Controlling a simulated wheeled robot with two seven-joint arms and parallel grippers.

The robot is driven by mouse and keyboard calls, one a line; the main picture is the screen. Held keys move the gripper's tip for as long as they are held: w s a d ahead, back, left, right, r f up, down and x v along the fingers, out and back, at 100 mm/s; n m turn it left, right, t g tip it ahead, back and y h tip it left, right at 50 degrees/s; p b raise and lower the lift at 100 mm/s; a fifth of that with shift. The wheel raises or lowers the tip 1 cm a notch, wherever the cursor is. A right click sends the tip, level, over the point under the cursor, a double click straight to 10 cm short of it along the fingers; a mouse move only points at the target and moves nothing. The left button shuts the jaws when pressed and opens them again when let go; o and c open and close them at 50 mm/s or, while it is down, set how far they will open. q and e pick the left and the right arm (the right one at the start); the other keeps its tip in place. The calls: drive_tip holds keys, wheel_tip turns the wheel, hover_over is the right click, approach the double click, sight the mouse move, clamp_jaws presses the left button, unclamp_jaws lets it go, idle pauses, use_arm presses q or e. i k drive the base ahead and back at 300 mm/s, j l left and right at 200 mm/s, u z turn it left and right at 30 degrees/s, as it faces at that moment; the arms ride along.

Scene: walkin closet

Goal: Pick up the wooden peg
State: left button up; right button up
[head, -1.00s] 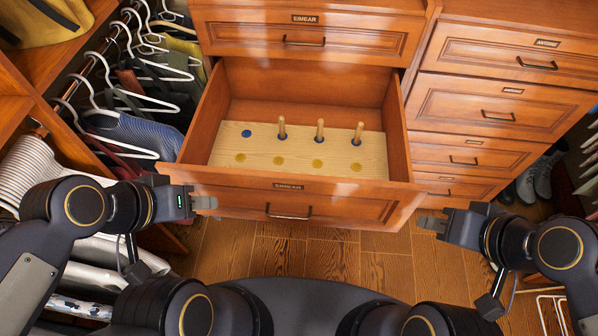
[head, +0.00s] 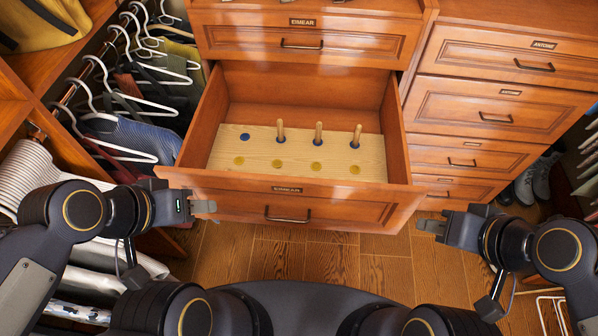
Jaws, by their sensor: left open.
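Three wooden pegs stand upright in a light wooden board (head: 215,160) inside the open drawer: a left peg (head: 281,131), a middle peg (head: 318,133) and a right peg (head: 356,136). Each stands at a blue spot in the back row. A further blue spot (head: 245,137) at the left has no peg. Yellow spots line the front row. My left gripper (head: 206,206) is open and empty in front of the drawer's left end. My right gripper (head: 428,226) is empty beside the drawer's right front corner; its finger gap is hard to see.
The open drawer's front panel (head: 330,208) and side walls surround the board. Closed drawers (head: 490,116) stand at the right. Hanging clothes (head: 140,138) are at the left, and shoes (head: 533,180) at the far right. The wooden floor (head: 300,262) before the drawer is clear.

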sight(319, 125)
drive_tip(key=i+l, duration=0.1)
drive_tip(key=l, duration=0.35)
drive_tip(key=i+l, duration=0.1)
drive_tip(key=l, duration=0.35)
drive_tip(key=i+l+u, duration=0.1)
drive_tip(key=l, duration=0.8)
drive_tip(key=i+u, duration=0.05)
drive_tip(key=i, duration=0.05)
